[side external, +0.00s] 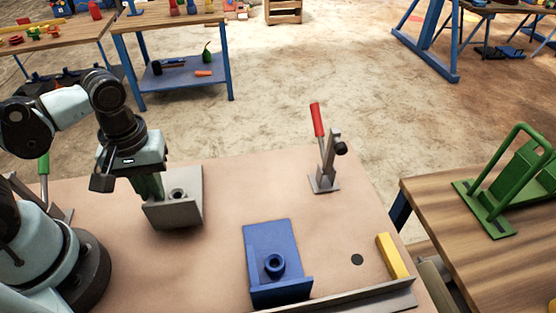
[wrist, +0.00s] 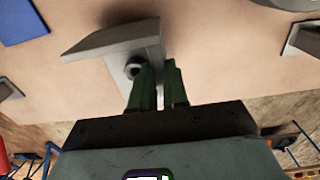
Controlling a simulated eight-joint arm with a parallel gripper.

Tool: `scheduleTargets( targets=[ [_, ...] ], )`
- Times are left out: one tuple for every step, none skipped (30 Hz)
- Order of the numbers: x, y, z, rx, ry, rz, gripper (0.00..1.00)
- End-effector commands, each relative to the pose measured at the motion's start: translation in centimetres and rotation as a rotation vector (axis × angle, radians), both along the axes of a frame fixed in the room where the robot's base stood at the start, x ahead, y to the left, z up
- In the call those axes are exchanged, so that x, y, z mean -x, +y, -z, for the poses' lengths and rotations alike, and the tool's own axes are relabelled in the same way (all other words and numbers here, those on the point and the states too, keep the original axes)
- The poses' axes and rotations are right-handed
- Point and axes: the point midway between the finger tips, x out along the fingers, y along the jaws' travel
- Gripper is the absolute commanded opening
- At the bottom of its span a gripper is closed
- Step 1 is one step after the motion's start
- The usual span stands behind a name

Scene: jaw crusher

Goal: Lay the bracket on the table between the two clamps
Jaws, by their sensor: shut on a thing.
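A grey L-shaped bracket (side external: 182,213) with a round boss is at the left of the table, and in the wrist view (wrist: 105,42) it lies just beyond my fingertips. My gripper (side external: 157,194) is shut on its edge, with green fingers on either side in the wrist view (wrist: 158,68). Whether the bracket touches the table is unclear. The red-handled clamp (side external: 326,165) stands at the back right of the table (side external: 235,205). The green-handled clamp (side external: 43,172) is at the far left, partly hidden by my arm.
A blue bracket-shaped block (side external: 270,245) with a boss sits front centre. A yellow bar (side external: 392,256) and a grey rail (side external: 365,298) lie at the front right. The table between the grey bracket and the red-handled clamp is clear. A wooden bench (side external: 480,262) with a green frame stands right.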

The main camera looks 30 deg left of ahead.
Motion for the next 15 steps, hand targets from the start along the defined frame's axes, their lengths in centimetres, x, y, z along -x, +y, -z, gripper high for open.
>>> scheduleTargets(
  targets=[
    [-0.05, -0.02, 0.35, 0.000, 0.000, 0.000, 0.00],
    [-0.04, -0.03, 0.51, 0.000, 0.000, 0.000, 0.00],
    [-0.04, -0.02, 0.71, 0.000, 0.000, 0.000, 0.00],
    [-0.02, -0.02, 0.82, 0.000, 0.000, 0.000, 0.00],
    [0.00, -0.02, 0.91, 0.000, 0.000, 0.000, 0.00],
    [0.01, -0.02, 1.00, 0.000, 0.000, 0.000, 0.00],
    [0.01, -0.02, 1.04, 0.000, 0.000, 0.000, 0.00],
    [0.01, -0.02, 1.06, 0.000, 0.000, 0.000, 0.00],
    [0.01, -0.02, 1.07, 0.000, 0.000, 0.000, 0.00],
    [0.02, -0.02, 1.07, 0.000, 0.000, 0.000, 0.00],
    [0.03, -0.02, 1.07, 0.000, 0.000, 0.000, 0.00],
    [0.03, -0.02, 1.06, 0.000, 0.000, 0.000, 0.00],
    [0.03, -0.02, 1.06, 0.000, 0.000, 0.000, 0.00],
    [0.03, -0.02, 1.06, 0.000, 0.000, 0.000, 0.00],
    [0.03, -0.02, 1.08, 0.000, 0.000, 0.000, 0.00]
  ],
)
